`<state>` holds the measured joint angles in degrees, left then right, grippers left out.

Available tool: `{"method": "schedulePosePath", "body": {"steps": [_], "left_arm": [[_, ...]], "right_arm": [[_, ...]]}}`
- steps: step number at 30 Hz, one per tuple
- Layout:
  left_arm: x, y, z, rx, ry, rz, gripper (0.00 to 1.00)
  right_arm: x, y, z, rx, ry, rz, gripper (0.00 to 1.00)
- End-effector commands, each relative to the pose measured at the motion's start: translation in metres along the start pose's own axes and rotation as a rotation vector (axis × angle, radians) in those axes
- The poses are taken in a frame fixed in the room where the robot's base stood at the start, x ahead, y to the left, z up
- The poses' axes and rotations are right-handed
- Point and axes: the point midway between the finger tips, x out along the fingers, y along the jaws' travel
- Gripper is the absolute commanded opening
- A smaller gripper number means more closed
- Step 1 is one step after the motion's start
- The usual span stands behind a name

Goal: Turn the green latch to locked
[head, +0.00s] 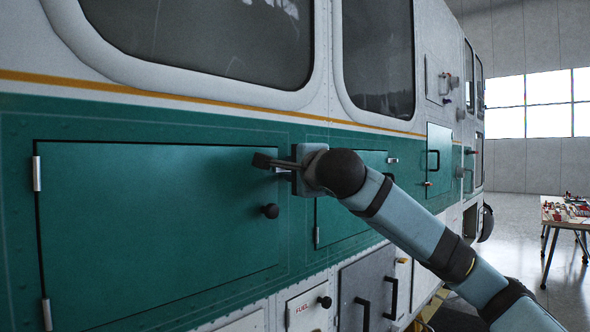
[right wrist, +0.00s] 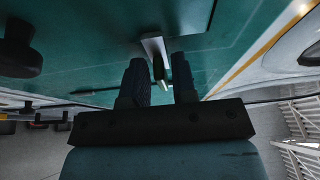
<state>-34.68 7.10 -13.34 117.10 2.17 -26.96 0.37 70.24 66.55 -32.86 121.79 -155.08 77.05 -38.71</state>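The latch (right wrist: 153,48) shows in the right wrist view as a pale metal piece with a dark part, on the green door (head: 150,235) of the vehicle. I cannot read its locked or unlocked position. My right gripper (head: 264,160) is at the door's upper right edge in the head view. In the right wrist view, its two dark fingers (right wrist: 160,78) are apart, with the latch's lower end between or just beyond their tips. I cannot tell whether they touch it. In the head view my gripper hides most of the latch. My left gripper is not in view.
A black round knob (head: 270,211) sticks out of the door below my right gripper. Lower hatches with black handles (head: 363,312) and a white FUEL panel (head: 305,309) lie beneath. A table with parts (head: 565,212) stands far right, with open floor around it.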

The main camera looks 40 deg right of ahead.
Motion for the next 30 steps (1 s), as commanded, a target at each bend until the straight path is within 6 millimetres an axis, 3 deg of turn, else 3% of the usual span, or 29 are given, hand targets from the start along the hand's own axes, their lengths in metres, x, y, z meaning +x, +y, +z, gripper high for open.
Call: {"method": "schedulePosePath", "body": {"steps": [10, 14, 30], "left_arm": [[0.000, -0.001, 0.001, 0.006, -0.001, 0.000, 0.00], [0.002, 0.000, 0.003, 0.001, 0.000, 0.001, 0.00], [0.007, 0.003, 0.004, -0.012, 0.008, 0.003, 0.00]], "right_arm": [[-0.001, 0.000, 0.000, 0.001, 0.000, 0.000, 0.36], [-0.012, 0.001, 0.000, 0.000, 0.000, 0.000, 0.36], [-0.122, 0.000, 0.001, 0.000, -0.001, -0.002, 0.36]]}}
